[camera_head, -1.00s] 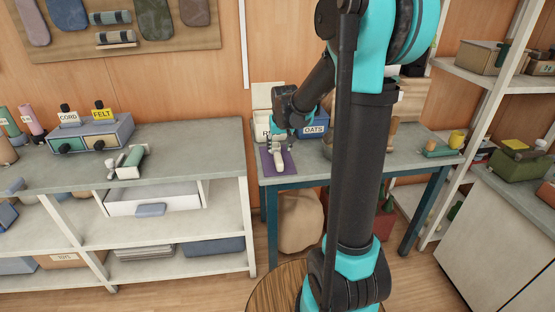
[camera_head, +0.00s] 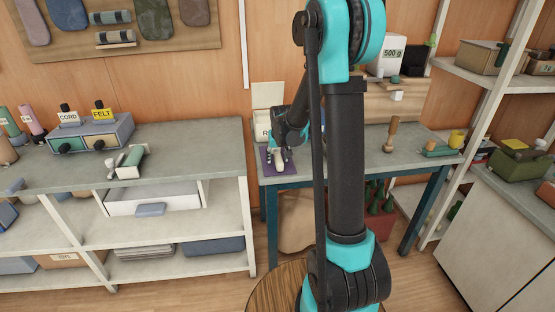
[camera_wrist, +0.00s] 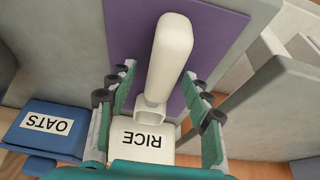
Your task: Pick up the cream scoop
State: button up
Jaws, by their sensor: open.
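The cream scoop lies on a purple mat (camera_wrist: 226,35) on the work table. In the wrist view the scoop (camera_wrist: 168,55) has its long pale handle pointing away and its hollow end towards me. My gripper (camera_wrist: 157,82) is open, with one finger on each side of the scoop's near part; whether they touch it I cannot tell. In the head view my gripper (camera_head: 278,157) is low over the mat (camera_head: 266,163) and partly covers the scoop (camera_head: 281,167).
A RICE container (camera_wrist: 142,140) and a blue OATS container (camera_wrist: 42,128) are close by. A pestle-like wooden tool (camera_head: 391,134) and a green tray (camera_head: 440,150) are on the table's right. A drawer unit (camera_head: 95,135) stands on the left bench.

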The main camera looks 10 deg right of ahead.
aim_at(278, 155)
grip_shut()
dwell(0.3)
notch_tip(278, 155, up, 20)
dwell(0.8)
